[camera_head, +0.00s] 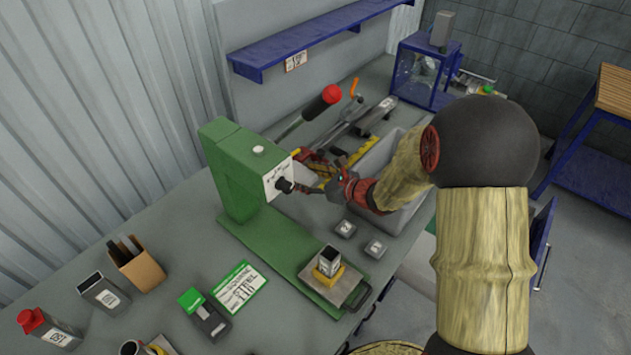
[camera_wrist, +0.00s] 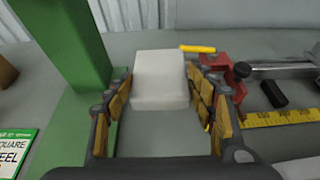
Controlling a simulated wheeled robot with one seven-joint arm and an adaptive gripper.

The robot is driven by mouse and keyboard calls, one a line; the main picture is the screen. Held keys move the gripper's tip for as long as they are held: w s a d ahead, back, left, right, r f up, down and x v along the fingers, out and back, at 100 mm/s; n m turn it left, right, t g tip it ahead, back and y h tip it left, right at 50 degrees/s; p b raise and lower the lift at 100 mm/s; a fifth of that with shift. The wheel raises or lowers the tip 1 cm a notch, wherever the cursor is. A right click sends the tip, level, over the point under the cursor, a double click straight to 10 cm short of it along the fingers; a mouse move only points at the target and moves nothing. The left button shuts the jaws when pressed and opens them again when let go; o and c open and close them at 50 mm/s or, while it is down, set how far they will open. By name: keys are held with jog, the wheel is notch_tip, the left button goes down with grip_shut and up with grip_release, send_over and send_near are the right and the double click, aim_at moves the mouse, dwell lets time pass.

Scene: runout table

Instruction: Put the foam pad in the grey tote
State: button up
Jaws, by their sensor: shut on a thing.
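The foam pad (camera_wrist: 160,82) is a pale, whitish block in the wrist view. It sits between the two fingers of my gripper (camera_wrist: 163,98), which is shut on it. The grey tote (camera_head: 398,222) stands to the right of my gripper, partly hidden behind my arm. How far the pad is above the bench cannot be told.
A green press (camera_head: 232,172) with a red-knobbed lever stands close left of my gripper. A yellow ruler (camera_wrist: 280,118), red clamp (camera_wrist: 216,66) and dark block (camera_wrist: 273,94) lie to the right in the wrist view.

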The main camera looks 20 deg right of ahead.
aim_at(307, 204)
jog(key=shift+w+f, duration=0.15)
jog(key=shift+f, duration=0.2)
notch_tip(307, 204, down, 9)
jog(key=b, duration=0.3)
jog(key=shift+f, duration=0.1)
jog(key=o, duration=0.3)
jog(key=shift+f, duration=0.1)
jog(key=shift+o, duration=0.7)
